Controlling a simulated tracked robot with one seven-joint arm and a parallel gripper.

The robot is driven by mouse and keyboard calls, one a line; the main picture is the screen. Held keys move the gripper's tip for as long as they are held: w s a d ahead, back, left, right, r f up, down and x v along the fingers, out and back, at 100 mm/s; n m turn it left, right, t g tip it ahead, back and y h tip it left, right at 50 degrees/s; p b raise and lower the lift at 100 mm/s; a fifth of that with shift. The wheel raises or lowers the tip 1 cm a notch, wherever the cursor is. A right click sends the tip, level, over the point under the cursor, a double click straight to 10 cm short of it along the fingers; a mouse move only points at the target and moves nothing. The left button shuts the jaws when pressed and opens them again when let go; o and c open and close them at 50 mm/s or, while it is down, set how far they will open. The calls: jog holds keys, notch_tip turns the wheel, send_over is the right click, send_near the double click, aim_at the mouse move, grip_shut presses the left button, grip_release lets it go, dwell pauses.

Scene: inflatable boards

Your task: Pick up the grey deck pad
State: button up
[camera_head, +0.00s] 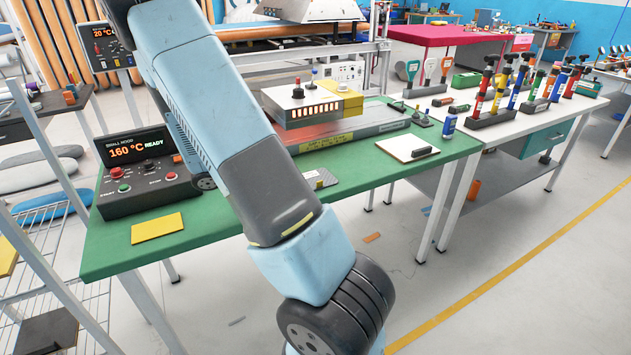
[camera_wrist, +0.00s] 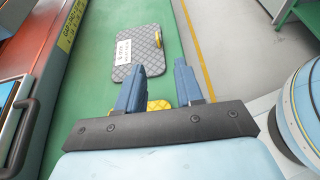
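The grey deck pad (camera_wrist: 138,50) lies flat on the green bench top in the wrist view. It has a quilted diamond surface, a white label and a small yellow tab at its right edge. In the head view a part of a grey pad (camera_head: 322,180) shows on the bench just right of my arm. My gripper (camera_wrist: 159,66) is open, its two blue fingers apart and pointing toward the pad's near edge. Nothing is between the fingertips. The gripper itself is hidden behind my arm in the head view.
A yellow patch (camera_wrist: 157,105) shows beneath the fingers.

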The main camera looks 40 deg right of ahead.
aim_at(316, 188)
jog(key=shift+d+f, duration=0.35)
jog(key=shift+d, duration=0.1)
jog(key=x, duration=1.3)
jog(key=shift+w+d, duration=0.1)
jog(key=shift+c, duration=0.5)
grip_shut()
